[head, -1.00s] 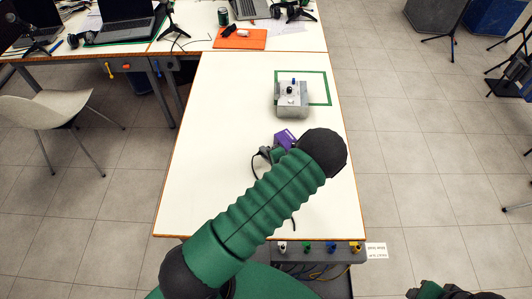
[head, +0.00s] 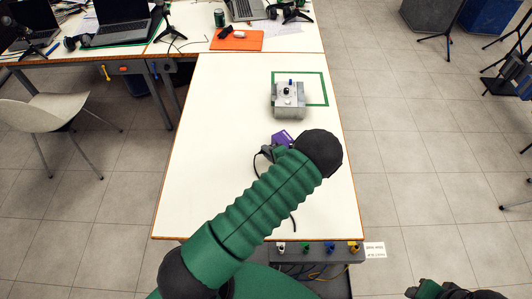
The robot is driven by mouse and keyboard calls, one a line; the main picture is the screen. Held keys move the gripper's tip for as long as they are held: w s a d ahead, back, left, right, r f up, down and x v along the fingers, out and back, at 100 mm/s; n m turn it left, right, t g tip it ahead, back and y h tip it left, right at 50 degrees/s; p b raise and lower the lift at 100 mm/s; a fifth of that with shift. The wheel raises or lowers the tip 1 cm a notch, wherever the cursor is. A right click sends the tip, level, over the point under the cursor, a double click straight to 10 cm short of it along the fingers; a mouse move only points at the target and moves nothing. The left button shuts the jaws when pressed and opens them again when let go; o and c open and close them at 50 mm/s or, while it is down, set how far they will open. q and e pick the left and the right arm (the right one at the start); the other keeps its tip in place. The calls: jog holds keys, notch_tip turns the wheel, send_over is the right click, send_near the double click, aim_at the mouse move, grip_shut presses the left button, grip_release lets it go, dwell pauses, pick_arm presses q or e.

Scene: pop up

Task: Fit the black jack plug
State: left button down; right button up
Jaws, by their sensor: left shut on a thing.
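The black jack plug itself cannot be made out. My right gripper is not in view; only part of that arm shows at the lower right.
The white table (head: 215,120) is clear to the left of my arm. An orange mat (head: 236,40) lies on the back table with laptops. Several coloured plugs (head: 330,246) hang at the table's front edge. A chair (head: 45,110) stands at the left.

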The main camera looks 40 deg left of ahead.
pick_arm(q)
jog(key=shift+w+d, duration=0.15)
jog(key=shift+w, duration=0.35)
jog(key=shift+w+d, duration=0.15)
jog(key=shift+w, duration=0.35)
jog(key=c, duration=1.3)
grip_release()
jog(key=v, duration=1.7)
jog(key=shift+w+f+p, duration=0.1)
jog(key=shift+p, duration=0.2)
